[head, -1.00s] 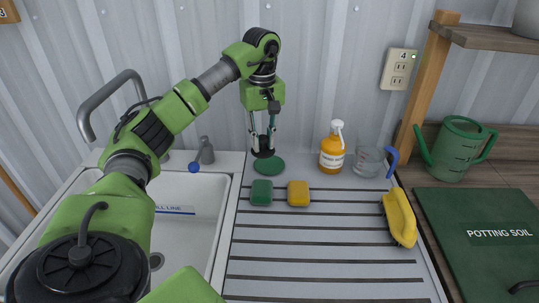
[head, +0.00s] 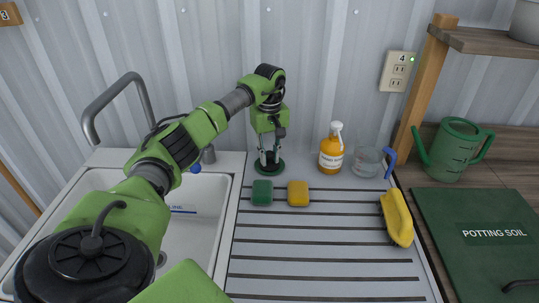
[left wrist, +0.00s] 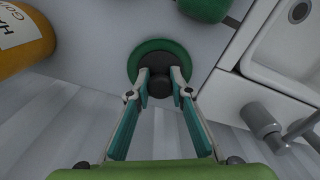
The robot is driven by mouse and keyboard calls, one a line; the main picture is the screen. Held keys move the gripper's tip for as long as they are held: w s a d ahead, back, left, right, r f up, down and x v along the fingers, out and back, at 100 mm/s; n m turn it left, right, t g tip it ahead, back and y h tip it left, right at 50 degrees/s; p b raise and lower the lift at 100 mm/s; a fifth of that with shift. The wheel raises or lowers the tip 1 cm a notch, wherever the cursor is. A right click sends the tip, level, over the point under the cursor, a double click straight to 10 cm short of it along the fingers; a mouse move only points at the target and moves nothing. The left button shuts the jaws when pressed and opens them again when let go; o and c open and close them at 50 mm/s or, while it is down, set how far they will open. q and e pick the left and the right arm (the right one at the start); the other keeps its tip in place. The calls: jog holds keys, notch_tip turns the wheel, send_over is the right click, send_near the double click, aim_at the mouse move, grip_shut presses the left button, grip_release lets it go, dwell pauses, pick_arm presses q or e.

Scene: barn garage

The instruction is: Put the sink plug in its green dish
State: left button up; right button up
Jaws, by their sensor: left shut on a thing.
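My left gripper (head: 268,161) points down at the back of the draining board, with its fingers shut on the dark sink plug (left wrist: 160,88). The green dish (head: 281,170) is a flat round dish directly below the gripper. In the left wrist view, the dish (left wrist: 158,47) shows behind and around the plug, and the fingertips grip the plug from both sides. The plug is over the dish or down in it; I cannot tell whether it touches the bottom. The fingers hide part of the plug and dish. My right gripper is out of view.
A green sponge (head: 262,192) and a yellow sponge (head: 298,193) lie just in front of the dish. An orange soap bottle (head: 332,152), a clear cup (head: 366,161) and a yellow brush (head: 397,217) are to the right. The sink (head: 203,212) is left.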

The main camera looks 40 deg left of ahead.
aim_at(270, 153)
pick_arm(q)
jog(key=shift+f, duration=0.1)
jog(key=o, duration=1)
jog(key=shift+c, duration=0.2)
notch_tip(270, 153, up, 12)
jog(key=b, duration=0.1)
